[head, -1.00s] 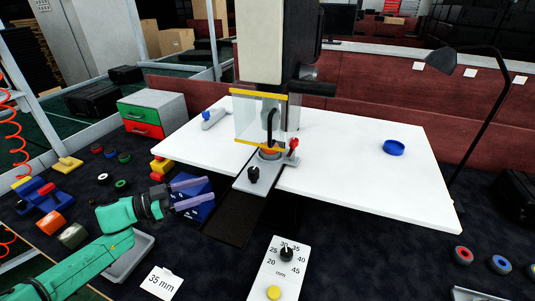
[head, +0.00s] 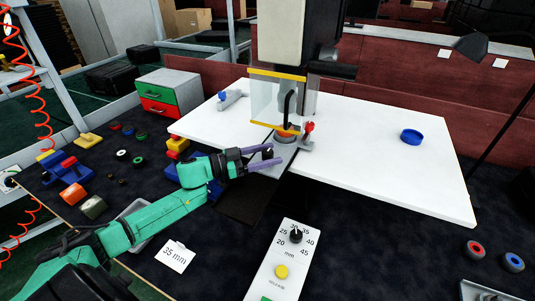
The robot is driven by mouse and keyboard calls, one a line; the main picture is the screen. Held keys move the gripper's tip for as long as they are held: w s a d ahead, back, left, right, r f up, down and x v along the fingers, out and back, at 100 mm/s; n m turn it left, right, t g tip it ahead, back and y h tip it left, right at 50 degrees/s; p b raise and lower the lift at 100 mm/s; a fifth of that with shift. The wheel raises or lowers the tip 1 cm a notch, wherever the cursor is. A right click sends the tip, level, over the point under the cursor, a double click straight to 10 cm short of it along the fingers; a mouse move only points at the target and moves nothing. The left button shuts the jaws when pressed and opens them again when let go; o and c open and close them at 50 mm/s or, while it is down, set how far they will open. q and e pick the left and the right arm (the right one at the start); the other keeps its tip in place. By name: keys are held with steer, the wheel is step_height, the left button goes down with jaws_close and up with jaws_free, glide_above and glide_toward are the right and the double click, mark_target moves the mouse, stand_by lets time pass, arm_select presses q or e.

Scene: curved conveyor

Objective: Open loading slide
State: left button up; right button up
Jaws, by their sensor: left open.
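The loading slide (head: 287,157) is a grey metal plate at the foot of the press, below a clear guard (head: 265,98) with yellow edges. A small black knob (head: 267,154) stands on the slide's front part. My left gripper (head: 266,159) is open, its two purple fingers reaching in from the left on either side of the knob. I cannot tell whether they touch it. A ring-shaped orange part (head: 284,133) sits under the guard at the slide's rear. My right gripper is not in view.
A red-topped clamp (head: 308,130) stands right of the slide. A white table (head: 380,150) surrounds the press, with a blue dish (head: 411,137) on it. A dial panel (head: 284,262) stands in front. Red and yellow blocks (head: 177,147) lie behind my left arm.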

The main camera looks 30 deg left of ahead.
arm_select(q)
jaws_close()
stand_by(1.4)
